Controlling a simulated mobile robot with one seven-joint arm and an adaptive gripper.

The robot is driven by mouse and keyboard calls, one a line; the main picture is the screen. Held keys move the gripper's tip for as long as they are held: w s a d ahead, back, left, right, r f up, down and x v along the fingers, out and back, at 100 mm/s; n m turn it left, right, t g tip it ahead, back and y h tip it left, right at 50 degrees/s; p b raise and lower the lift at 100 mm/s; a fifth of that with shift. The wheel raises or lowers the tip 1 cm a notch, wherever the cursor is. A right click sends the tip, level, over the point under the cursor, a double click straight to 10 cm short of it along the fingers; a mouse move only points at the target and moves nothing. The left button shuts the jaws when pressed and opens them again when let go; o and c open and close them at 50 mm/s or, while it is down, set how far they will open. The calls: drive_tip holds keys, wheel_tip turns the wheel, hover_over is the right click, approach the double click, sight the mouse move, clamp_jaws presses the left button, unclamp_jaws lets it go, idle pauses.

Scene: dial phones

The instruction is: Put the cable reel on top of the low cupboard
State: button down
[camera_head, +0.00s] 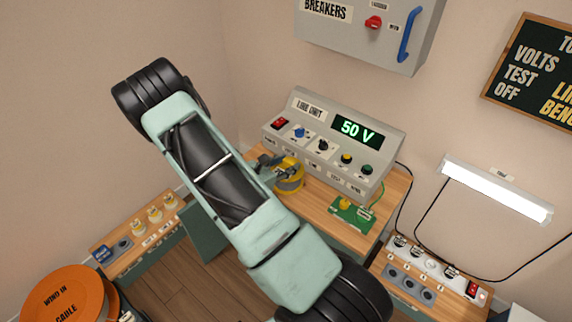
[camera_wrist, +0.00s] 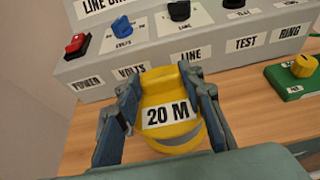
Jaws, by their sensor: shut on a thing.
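The cable reel is a yellow thing with a "20 M" label; it shows in the wrist view (camera_wrist: 168,88) and, partly hidden, in the head view (camera_head: 291,184). My gripper (camera_wrist: 162,92) is shut on it, one finger on each side; in the head view my gripper (camera_head: 275,170) is just in front of the line unit. The reel is over the wooden top (camera_head: 325,201) under that unit. I cannot tell whether it touches this top. Two lower wood-topped pieces show, one at left (camera_head: 128,262) and one at right (camera_head: 425,306); which is the low cupboard is unclear.
The grey line unit (camera_head: 300,110) reading 50 V stands behind the reel. A green board (camera_head: 350,214) with a yellow knob lies to its right. An orange cable drum (camera_head: 62,298) is at lower left. Sockets and fittings occupy both lower tops. A breaker box (camera_head: 345,38) hangs above.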

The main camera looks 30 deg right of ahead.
drive_tip(key=c, duration=1.3)
unclamp_jaws()
drive_tip(key=shift+f, duration=0.1)
drive_tip(key=shift+r, duration=0.2)
drive_tip(key=shift+s+a+r, duration=0.1)
drive_tip(key=shift+a+r, duration=0.05)
drive_tip(key=shift+a, duration=0.2)
drive_tip(key=p+v, duration=0.2)
drive_tip(key=v, duration=0.9)
drive_tip(key=shift+s+a, duration=0.1)
drive_tip(key=shift+a, duration=0.05)
